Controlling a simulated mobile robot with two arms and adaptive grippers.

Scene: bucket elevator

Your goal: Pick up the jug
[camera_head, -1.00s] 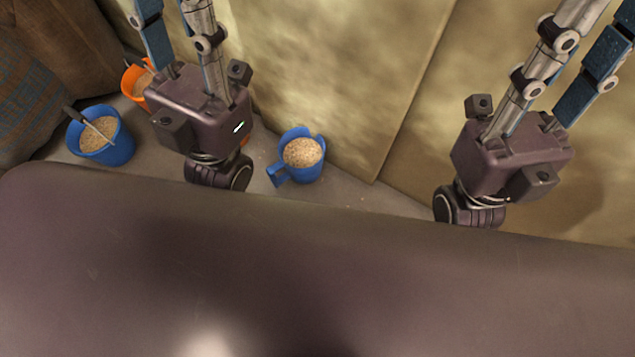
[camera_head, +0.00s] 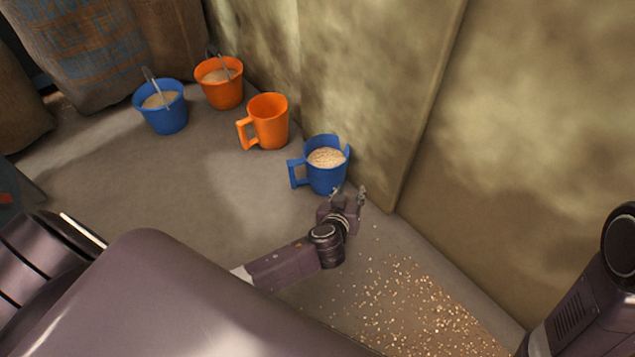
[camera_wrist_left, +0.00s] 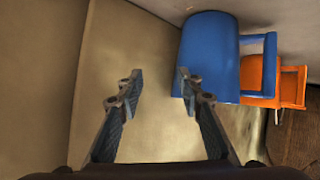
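A blue jug (camera_head: 322,180) filled with pale grain stands upright on the floor by the wall, its handle to the left. An orange jug (camera_head: 268,122) stands behind it to the left and looks empty. My left gripper (camera_head: 348,190) is open and empty, just in front of the blue jug. In the left wrist view the blue jug (camera_wrist_left: 210,52) is to the right of my open fingers (camera_wrist_left: 159,82), not between them. The orange jug (camera_wrist_left: 287,85) shows partly behind it. My right gripper is out of view.
A blue bucket (camera_head: 163,112) and an orange bucket (camera_head: 220,88), both holding grain and a scoop handle, stand further back. Sacks (camera_head: 85,50) are at the back left. A wall panel (camera_head: 375,90) rises close behind the jugs. Loose grain (camera_head: 425,305) covers the floor at the lower right.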

